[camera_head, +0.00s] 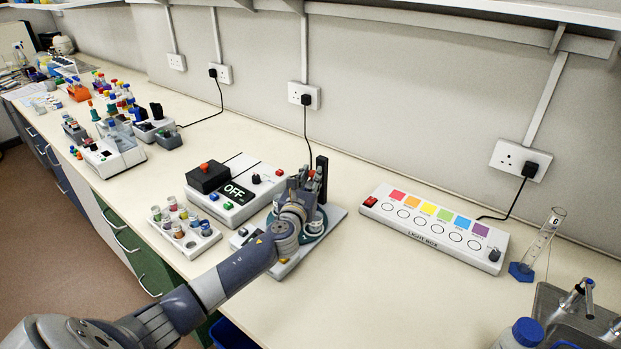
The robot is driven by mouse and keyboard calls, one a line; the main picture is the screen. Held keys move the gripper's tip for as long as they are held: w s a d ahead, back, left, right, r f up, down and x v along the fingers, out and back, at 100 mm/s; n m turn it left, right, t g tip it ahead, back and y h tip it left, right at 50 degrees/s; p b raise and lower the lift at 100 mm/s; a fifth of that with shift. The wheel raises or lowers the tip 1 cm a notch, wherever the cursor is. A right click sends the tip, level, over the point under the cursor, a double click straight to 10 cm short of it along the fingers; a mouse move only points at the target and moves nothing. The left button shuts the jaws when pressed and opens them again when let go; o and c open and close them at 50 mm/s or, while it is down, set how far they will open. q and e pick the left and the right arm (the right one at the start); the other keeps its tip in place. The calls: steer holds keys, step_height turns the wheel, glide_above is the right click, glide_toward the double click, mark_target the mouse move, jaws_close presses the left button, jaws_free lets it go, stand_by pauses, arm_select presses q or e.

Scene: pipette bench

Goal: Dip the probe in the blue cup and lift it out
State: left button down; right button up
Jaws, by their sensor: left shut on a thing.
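My left gripper (308,180) reaches in over the grey-white device (333,213) with an upright black post (321,178). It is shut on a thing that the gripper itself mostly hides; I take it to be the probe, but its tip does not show. Small white cups (315,224) stand on the round part of the device, just under and beside the gripper. I cannot tell which cup is the blue one, nor whether the probe is inside a cup or above it. My right gripper is not in view.
Left of the device are a white box with an OFF display (236,191) and a tray of small lidded pots (170,236). A light box (435,228) lies to the right, with a measuring cylinder (540,245) beyond it. The front bench between is clear.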

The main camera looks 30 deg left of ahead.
mark_target(310, 185)
arm_select(q)
step_height(310, 185, up, 4)
steer(key=p, duration=0.3)
steer(key=shift+r, duration=0.2)
steer(key=c, duration=1.4)
jaws_free()
steer(key=shift+f, duration=0.1)
steer(key=v, duration=1.2)
